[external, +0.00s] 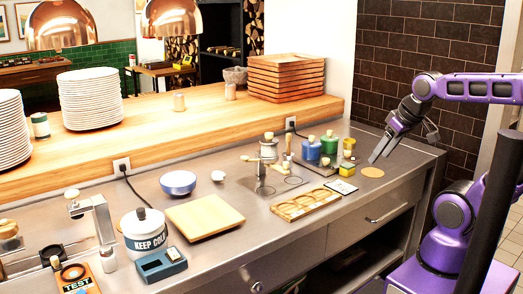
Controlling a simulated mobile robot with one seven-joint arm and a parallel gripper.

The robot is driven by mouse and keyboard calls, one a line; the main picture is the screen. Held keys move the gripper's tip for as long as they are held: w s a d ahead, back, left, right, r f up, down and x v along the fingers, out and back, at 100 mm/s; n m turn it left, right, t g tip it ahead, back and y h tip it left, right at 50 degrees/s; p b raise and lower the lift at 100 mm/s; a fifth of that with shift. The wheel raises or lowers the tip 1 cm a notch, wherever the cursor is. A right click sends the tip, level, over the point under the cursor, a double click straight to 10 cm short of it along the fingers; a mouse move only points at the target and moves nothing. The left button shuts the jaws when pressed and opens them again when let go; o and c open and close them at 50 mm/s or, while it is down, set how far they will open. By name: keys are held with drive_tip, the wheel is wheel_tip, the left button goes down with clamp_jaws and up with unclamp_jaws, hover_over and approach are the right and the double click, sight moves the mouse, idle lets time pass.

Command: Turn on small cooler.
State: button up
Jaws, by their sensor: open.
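A small round cooler (145,238) with a white lid, a dark knob on top and a dark blue "KEEP COLD" band stands at the front left of the steel counter. A black cord runs from behind it to a wall outlet (122,166). A blue box (161,265) with a dark top and a small light knob sits just in front of it. I cannot make out its markings. My gripper (404,151) is open and empty above the counter's right end, far from the cooler and the box.
A wooden board (204,217) lies right of the cooler, with a blue bowl (178,182) behind. A wooden tray (306,204), a metal stand (268,152) and coloured jars (330,143) lie between my gripper and the cooler. A raised wooden shelf (190,125) runs along the back.

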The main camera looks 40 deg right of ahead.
wheel_tip(320, 180, up, 6)
drive_tip(key=p, duration=0.3)
drive_tip(key=shift+p, duration=0.4)
